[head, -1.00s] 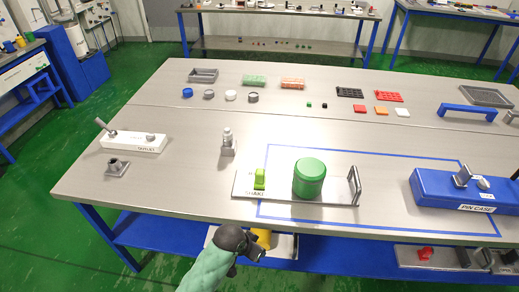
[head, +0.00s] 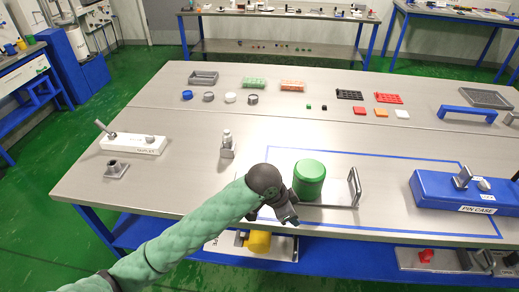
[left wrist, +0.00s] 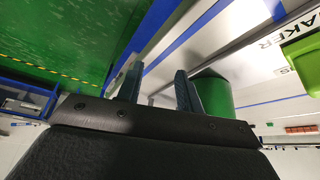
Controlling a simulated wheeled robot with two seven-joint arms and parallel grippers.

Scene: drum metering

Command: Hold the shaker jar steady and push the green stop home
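The green shaker jar (head: 309,181) stands upright on the shaker plate (head: 335,204), left of the plate's upright metal end bracket (head: 354,186). My left gripper (head: 289,217) is in front of the jar, at its lower left. In the left wrist view its two fingers (left wrist: 158,88) are apart with nothing held between them. The jar (left wrist: 214,92) shows there partly behind the right finger. The bright green stop (left wrist: 302,62) is at the right edge of the left wrist view; in the head view my left arm hides it. My right gripper is not in view.
A blue pin case (head: 466,191) stands to the right, and a small metal fixture (head: 227,146) stands behind my left arm. A white switch block (head: 133,143) is at left. Caps, trays and coloured blocks line the back. The middle of the table is clear.

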